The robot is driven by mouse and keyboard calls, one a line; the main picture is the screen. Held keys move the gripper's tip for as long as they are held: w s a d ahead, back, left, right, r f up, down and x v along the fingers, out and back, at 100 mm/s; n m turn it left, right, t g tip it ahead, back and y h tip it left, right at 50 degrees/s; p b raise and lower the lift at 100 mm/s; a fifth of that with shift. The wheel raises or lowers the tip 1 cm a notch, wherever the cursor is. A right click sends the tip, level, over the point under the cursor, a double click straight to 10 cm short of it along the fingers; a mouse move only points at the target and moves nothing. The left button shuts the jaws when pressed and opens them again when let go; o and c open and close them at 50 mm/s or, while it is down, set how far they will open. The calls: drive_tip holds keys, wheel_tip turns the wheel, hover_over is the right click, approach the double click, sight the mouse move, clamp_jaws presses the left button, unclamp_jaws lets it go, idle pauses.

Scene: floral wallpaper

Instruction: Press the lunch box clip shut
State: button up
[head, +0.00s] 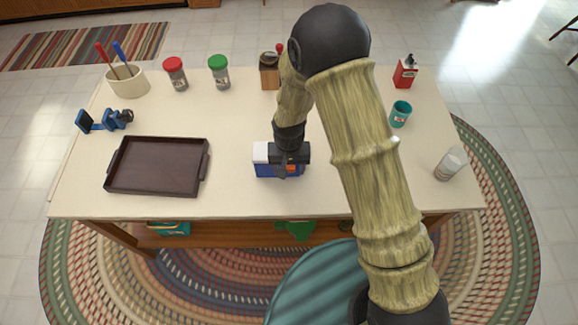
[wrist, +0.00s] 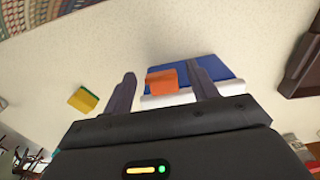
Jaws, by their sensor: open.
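The lunch box (head: 261,168) stands on the table near its front edge, in the middle, with a blue body and a white lid. Its orange clip (head: 293,170) shows partly below my gripper. My gripper (head: 291,161) is over the right part of the box, hiding much of it. In the wrist view my gripper (wrist: 162,70) is open, its two fingers apart, with the orange clip (wrist: 162,80) between them in the picture. The blue and white box (wrist: 225,70) extends past the right finger. I cannot tell whether the fingers touch the box or whether the clip is shut.
A dark brown tray (head: 157,166) lies to the left. A blue object (head: 103,120), utensil crock (head: 128,82), two jars and a wooden grinder (head: 269,75) stand behind. A teal cup (head: 400,113), glass (head: 451,163) and red tin (head: 405,72) stand right. A yellow-green block (wrist: 83,100) shows in the wrist view.

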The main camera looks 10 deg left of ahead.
drive_tip(key=shift+c, duration=0.2)
drive_tip(key=c, duration=1)
drive_tip(key=shift+o, duration=0.2)
